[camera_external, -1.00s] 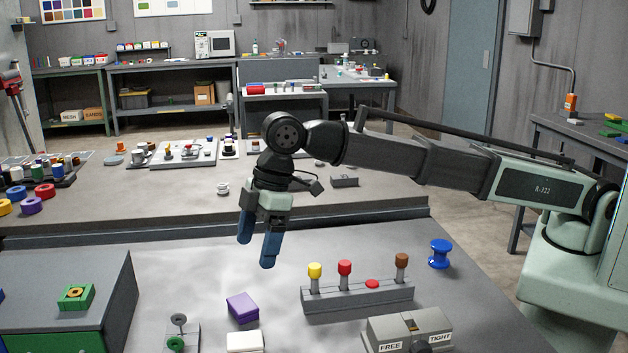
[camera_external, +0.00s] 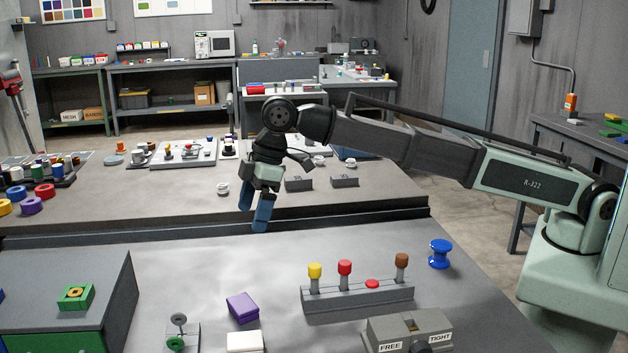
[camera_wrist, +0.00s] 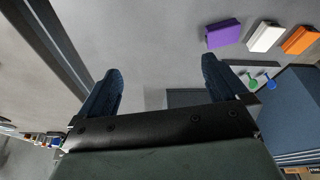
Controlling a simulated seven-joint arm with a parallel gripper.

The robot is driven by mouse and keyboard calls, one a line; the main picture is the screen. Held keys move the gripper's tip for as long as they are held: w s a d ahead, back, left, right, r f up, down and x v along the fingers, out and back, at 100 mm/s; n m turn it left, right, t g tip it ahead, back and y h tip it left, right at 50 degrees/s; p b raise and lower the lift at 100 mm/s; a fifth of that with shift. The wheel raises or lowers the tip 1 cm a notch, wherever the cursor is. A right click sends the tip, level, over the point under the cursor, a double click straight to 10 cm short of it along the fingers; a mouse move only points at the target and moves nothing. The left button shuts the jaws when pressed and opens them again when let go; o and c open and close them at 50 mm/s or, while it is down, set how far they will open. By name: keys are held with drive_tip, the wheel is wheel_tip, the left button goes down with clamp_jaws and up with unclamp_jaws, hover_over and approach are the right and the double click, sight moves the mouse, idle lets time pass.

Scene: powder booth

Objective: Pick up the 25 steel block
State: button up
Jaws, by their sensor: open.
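Two small grey steel-coloured blocks stand on the rear bench in the external view, a left one (camera_external: 299,184) and a right one (camera_external: 345,181). Both seem to have marks on their front faces, but these are too small to read, so I cannot tell which is the 25 block. My gripper (camera_external: 253,218) is open and empty, tilted downward near the raised rear bench's front edge, left of and nearer the camera than both blocks. In the wrist view its two blue fingers (camera_wrist: 161,67) are spread apart with nothing between them. I cannot make out either block there.
A purple block (camera_external: 242,307), a white block (camera_external: 244,342) and a rack of coloured knobs (camera_external: 358,300) stand on the front bench. A blue spool (camera_external: 440,254) is at its right. A white spool (camera_external: 222,188) stands left of the gripper. The front bench's middle is clear.

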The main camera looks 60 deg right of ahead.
drive_tip(key=w+d+r+m, duration=0.25)
drive_tip(key=w+d, duration=0.65)
drive_tip(key=d, duration=0.6)
drive_tip(key=w+d+r+m+t+h, duration=0.1)
drive_tip(key=w+d+r, duration=0.1)
drive_tip(key=d, duration=0.7)
drive_tip(key=w+d+r+m+t, duration=0.1)
drive_tip(key=w+d+m, duration=0.15)
drive_tip(key=d, duration=0.55)
drive_tip(key=n+g+h, duration=0.2)
drive_tip(key=n+g, duration=0.2)
drive_tip(key=n, duration=1.7)
hover_over(344, 176)
drive_tip(key=shift+s+f, duration=0.1)
drive_tip(key=shift+f, duration=6.5)
drive_tip(key=c, duration=1.1)
drive_tip(key=shift+r, duration=0.2)
